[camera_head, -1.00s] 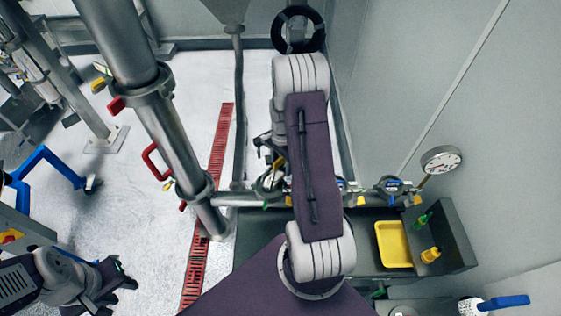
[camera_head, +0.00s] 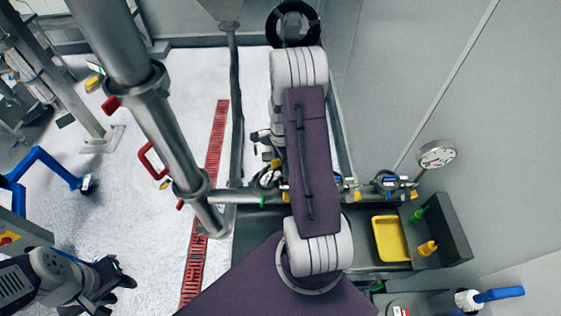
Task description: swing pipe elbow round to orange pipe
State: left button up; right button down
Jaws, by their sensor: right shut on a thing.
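My right arm reaches up the middle, and its gripper (camera_head: 261,136) shows only in part beside the purple arm link. It is shut, and what it holds, taken to be the pipe elbow, is mostly hidden behind the arm. A horizontal steel pipe with valves (camera_head: 240,196) runs below it, with small yellow and orange markings near the arm. I cannot tell which pipe is the orange one. My left gripper (camera_head: 118,273) is at the lower left, over the floor and away from the pipes. Its jaw opening is unclear.
A thick steel pipe (camera_head: 125,75) with red handles slants down left of the arm. A yellow tray (camera_head: 391,239) and bottles sit in a grey sink unit at the right. A round gauge (camera_head: 436,154) stands by the wall. Blue-framed equipment (camera_head: 50,165) is at the left.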

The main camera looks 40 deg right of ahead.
jog(key=shift+s+m, duration=0.15)
jog(key=shift+m, duration=0.15)
jog(key=shift+c, duration=2.2)
grip_release()
jog(key=shift+a, duration=0.1)
jog(key=shift+r, duration=0.15)
notch_tip(320, 180, up, 9)
jog(key=b, duration=0.3)
jog(key=shift+s, duration=0.1)
